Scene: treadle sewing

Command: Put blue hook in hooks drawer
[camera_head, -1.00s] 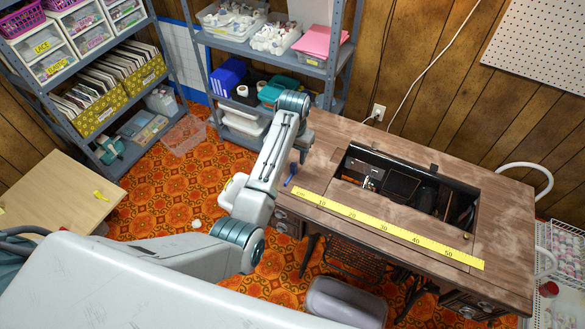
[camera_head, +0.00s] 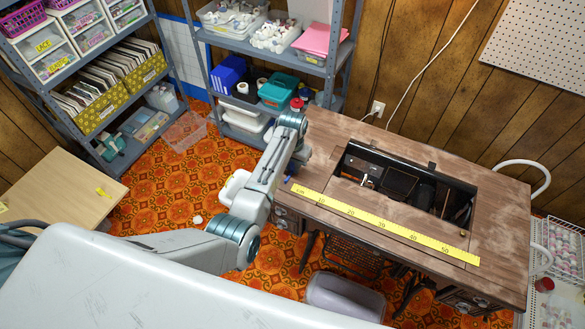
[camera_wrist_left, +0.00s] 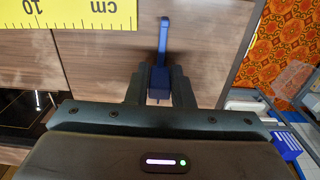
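The blue hook (camera_wrist_left: 164,42) lies at the left end of the sewing table (camera_head: 480,205), beside the zero end of the yellow ruler (camera_head: 380,222). In the left wrist view its near end is between the fingers of my left gripper (camera_wrist_left: 159,82), which look closed against its sides. In the head view my left arm hides most of the gripper and hook. Small drawer units with yellow labels (camera_head: 56,57) stand on the left shelf; one reads "LACE". I cannot make out which drawer is for hooks. My right gripper is not in view.
A sewing machine well (camera_head: 400,185) is open in the table. A grey bin (camera_head: 345,298) is on the floor below. A wooden table (camera_head: 60,195) with a small yellow item stands at left. Patterned floor (camera_head: 165,180) is free before the shelves.

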